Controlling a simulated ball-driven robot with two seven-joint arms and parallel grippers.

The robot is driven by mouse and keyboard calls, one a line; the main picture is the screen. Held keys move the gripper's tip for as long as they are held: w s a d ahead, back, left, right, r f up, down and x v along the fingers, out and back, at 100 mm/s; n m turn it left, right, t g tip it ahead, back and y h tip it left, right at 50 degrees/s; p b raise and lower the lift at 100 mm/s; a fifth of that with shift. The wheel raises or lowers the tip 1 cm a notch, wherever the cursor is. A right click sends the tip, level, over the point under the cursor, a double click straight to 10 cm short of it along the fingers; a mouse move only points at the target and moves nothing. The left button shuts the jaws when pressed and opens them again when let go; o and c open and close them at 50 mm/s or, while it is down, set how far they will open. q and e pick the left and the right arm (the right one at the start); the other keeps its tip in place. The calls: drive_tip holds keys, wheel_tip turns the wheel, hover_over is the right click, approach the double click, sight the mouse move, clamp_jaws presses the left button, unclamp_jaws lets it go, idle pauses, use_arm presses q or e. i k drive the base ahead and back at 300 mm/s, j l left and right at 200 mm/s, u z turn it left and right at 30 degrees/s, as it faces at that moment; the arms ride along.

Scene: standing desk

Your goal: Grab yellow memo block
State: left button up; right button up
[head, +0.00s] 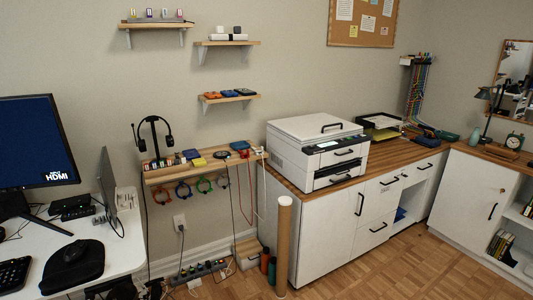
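A yellow sheet or pad (384,133) also shows by the black paper tray (380,121) on the wooden counter. Neither of my grippers is in view.
The shelf (160,178) also carries a headphone stand (155,138), a blue block (190,154) and a dark round item. A printer (318,150) is on the counter (375,160). Parquet floor (380,275) is open in front.

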sight(200, 162)
drive_tip(key=i+l, duration=0.1)
drive_tip(key=i, duration=0.75)
drive_tip(key=i+l, duration=0.15)
drive_tip(key=i, duration=0.7)
